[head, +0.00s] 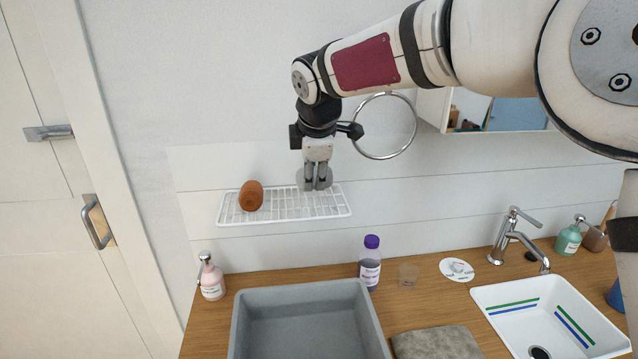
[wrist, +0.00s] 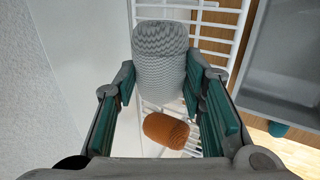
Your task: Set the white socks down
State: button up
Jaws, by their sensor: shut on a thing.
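The white socks (wrist: 160,60), a pale grey-white knitted roll, sit between the two fingers of my gripper (head: 316,186), which is shut on them. In the head view the socks (head: 300,180) are mostly hidden behind the fingers. They are at the right part of a white wire shelf (head: 285,214) on the wall. I cannot tell whether they touch its wires. A rolled orange-brown sock bundle (head: 251,195) lies on the left part of the shelf; it also shows in the wrist view (wrist: 166,129), apart from the white socks.
A metal ring (head: 412,140) hangs on the wall right of my gripper. Below is a wooden counter (head: 430,300) with a grey basin (head: 237,325), a purple-capped bottle (head: 370,270), a pink pump bottle (head: 211,281) and a white sink (head: 500,325). The shelf's middle is free.

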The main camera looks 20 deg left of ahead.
aim_at(314, 178)
jog(key=shift+w+a+f, duration=0.1)
jog(key=shift+w, duration=0.25)
notch_tip(314, 178, down, 3)
jog(key=shift+s+r+p, duration=0.15)
jog(key=shift+r+p, duration=0.05)
jog(key=shift+p, duration=0.4)
jog(key=shift+f, duration=0.4)
jog(key=shift+f, duration=0.15)
jog(key=o, duration=1.1)
jog(key=shift+o, duration=0.2)
jog(key=b+v, duration=0.1)
jog(key=v, duration=1.1)
